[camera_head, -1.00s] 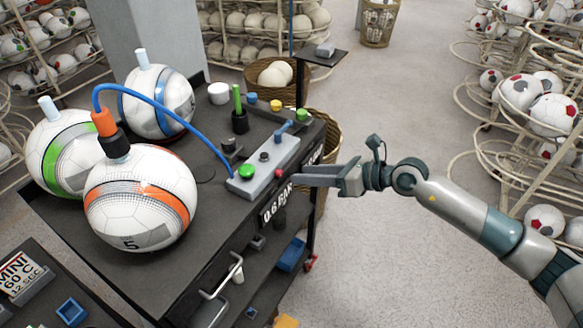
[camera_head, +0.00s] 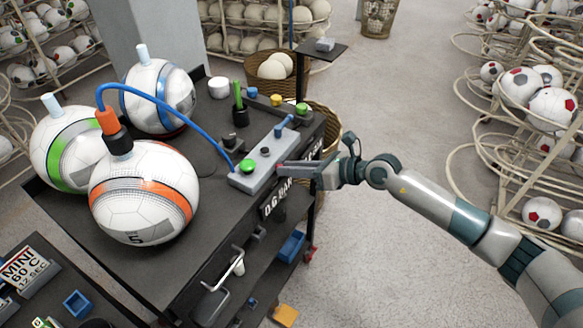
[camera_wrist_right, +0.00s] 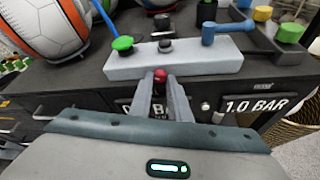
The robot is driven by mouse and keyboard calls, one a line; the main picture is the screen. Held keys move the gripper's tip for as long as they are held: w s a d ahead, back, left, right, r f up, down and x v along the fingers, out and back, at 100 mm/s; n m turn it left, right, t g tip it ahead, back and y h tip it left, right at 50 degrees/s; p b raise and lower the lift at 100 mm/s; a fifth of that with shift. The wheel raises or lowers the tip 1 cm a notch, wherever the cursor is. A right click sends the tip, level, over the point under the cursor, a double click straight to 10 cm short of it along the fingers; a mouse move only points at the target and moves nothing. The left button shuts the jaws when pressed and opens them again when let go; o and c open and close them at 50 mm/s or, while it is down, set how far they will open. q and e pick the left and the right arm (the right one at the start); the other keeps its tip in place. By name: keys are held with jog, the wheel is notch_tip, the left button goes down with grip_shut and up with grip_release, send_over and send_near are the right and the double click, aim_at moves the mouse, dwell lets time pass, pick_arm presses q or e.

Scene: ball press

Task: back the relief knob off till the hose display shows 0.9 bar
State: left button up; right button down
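The grey valve block (camera_head: 265,165) lies on the dark cart top, with a green button, a small dark knob and a blue lever on it. A red knob (camera_wrist_right: 160,76) sticks out of its front face. My right gripper (camera_wrist_right: 161,82) is at that front face, with the red knob between its fingertips. I cannot tell whether the fingers press on it. One display (camera_wrist_right: 257,105) reads 1.0 BAR in the right wrist view. A second display (camera_head: 277,198), left of it, is partly covered by the fingers in the wrist view; its number is unclear. My left gripper is not in view.
A blue hose (camera_head: 190,113) runs from the block to an orange-and-black fitting (camera_head: 112,132) on the orange-striped ball (camera_head: 146,200). Two more balls stand behind it. Yellow and green knobs stand near the cart's back edge.

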jog(key=shift+r, duration=0.1)
jog(key=shift+s+a+n+t+h+p, duration=0.15)
jog(key=shift+n+t+h+p, duration=0.45)
jog(key=shift+n, duration=0.55)
jog(key=shift+s+a+n+t+h+p, duration=0.15)
jog(key=shift+n+t+h+p, duration=0.15)
jog(key=shift+n+t+p, duration=0.55)
jog(key=shift+d+n, duration=0.1)
jog(key=shift+n, duration=0.3)
jog(key=c, duration=1.6)
grip_release()
jog(key=shift+c, duration=0.2)
jog(key=shift+b, duration=0.3)
